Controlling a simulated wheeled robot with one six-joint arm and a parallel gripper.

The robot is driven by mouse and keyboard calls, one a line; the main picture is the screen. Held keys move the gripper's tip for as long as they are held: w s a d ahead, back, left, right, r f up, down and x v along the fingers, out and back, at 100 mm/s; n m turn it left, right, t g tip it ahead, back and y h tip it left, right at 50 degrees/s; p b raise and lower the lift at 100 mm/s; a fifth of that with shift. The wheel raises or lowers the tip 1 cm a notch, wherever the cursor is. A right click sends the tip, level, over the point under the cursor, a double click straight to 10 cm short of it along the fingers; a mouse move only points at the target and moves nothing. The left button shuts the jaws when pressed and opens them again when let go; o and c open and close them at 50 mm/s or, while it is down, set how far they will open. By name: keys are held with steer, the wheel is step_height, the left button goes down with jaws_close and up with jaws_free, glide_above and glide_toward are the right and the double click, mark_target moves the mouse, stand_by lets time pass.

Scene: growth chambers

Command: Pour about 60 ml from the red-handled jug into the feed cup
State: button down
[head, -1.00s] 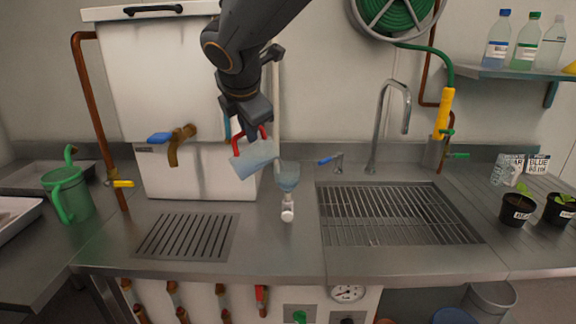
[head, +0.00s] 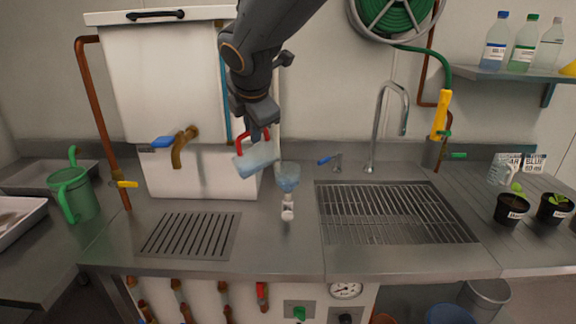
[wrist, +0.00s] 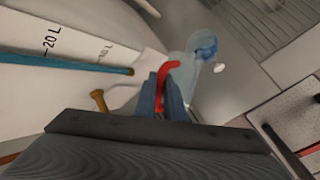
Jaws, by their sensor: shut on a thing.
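My gripper (head: 258,132) is shut on the red handle of a clear jug (head: 257,160). The jug is tilted, its mouth end to the right, and looks pale blue inside. The red handle (wrist: 162,82) shows between my fingers in the wrist view. I cannot tell whether a stream is falling or the jug touches the cup.
A white tank (head: 160,80) with a brass tap (head: 180,150) stands behind left. A green jug (head: 75,197) is at the left. A sink grate (head: 390,215) and a curved faucet (head: 385,120) are to the right. Potted seedlings (head: 513,207) stand far right.

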mark_target(236, 157)
steer(key=shift+a+f+b, duration=0.3)
steer(key=shift+b, duration=0.8)
steer(key=b, duration=0.1)
steer(key=a+f+b, duration=0.1)
steer(key=b, duration=0.1)
steer(key=shift+s+f+n+t+h, duration=0.1)
steer(key=shift+s+n+t+h, duration=0.2)
steer(key=shift+t+h, duration=0.1)
steer(key=b, duration=0.1)
steer(key=a+f+t+h+b, duration=0.1)
steer(key=b, duration=0.1)
steer(key=shift+s+f+n, duration=0.1)
steer(key=shift+s+n, duration=0.2)
steer(key=shift+a+f+h+b, duration=0.1)
steer(key=shift+a+h+b, duration=0.15)
steer(key=shift+b, duration=0.2)
steer(key=shift+d, duration=0.1)
steer(key=shift+s+a+f+n+t+h+b, duration=0.2)
steer(key=shift+a+f+t+h+b, duration=0.2)
steer(key=shift+b, duration=0.25)
steer(key=shift+s+a+f+n+t+h+b, duration=0.15)
steer(key=shift+f+n+t+h+b, duration=0.1)
steer(key=shift+f+b, duration=0.3)
steer(key=shift+s+a+t, duration=0.1)
steer(key=shift+t, duration=0.15)
steer(key=shift+h, duration=0.3)
steer(key=shift+f+b, duration=0.1)
steer(key=shift+b, duration=0.2)
